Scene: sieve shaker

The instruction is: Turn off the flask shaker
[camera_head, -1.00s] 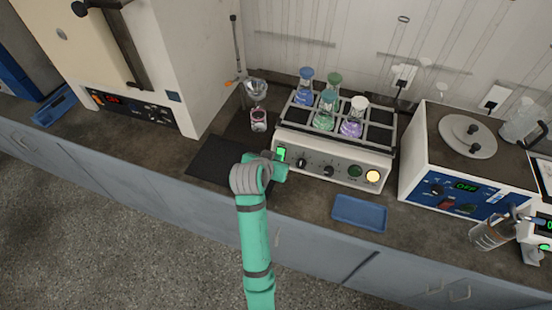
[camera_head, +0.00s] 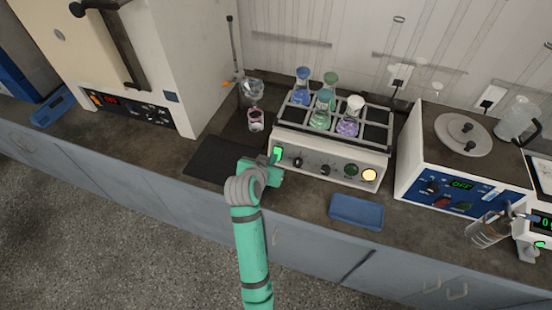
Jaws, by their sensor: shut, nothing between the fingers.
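The flask shaker (camera_head: 330,165) is a pale box on the bench with a rack on top. The rack holds several stoppered flasks with blue, green and purple liquid. Its front panel has a lit green rocker switch (camera_head: 278,153) at the left end, dark knobs in the middle, a green button and a glowing yellow lamp (camera_head: 369,175) at the right. My gripper (camera_head: 276,161) is shut and empty at the left end of the panel, just below the green switch. Whether the fingertips touch the panel cannot be told.
A blue tray (camera_head: 356,212) lies on the bench in front of the shaker. A dark mat (camera_head: 215,160) is left of my gripper. An oven (camera_head: 120,110) stands at the left and a hotplate-like unit displaying OFF (camera_head: 462,160) at the right. A small glass vessel (camera_head: 255,119) stands behind the mat.

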